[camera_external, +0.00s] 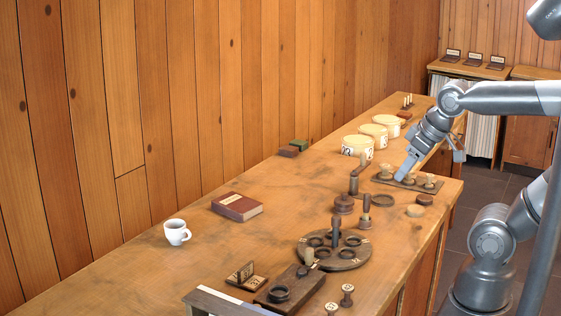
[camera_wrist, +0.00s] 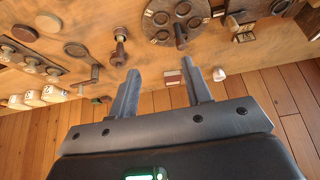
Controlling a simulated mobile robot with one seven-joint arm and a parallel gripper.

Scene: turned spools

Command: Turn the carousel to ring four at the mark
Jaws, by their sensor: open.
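The labels are too small to read, so I cannot tell which is ring four. My gripper (camera_external: 402,172) is open and empty, over or near the spool rack, apart from the carousel. Both fingers (camera_wrist: 158,75) show in the wrist view.
The spool rack (camera_external: 383,178) holds several pale-topped spools. A crank stand (camera_external: 354,187) and a dark-handled tool (camera_external: 365,215) stand between it and the carousel. A dark block (camera_external: 275,300) lies near left. A red book (camera_external: 237,207) and white mug (camera_external: 177,232) sit left, with clear bench around.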

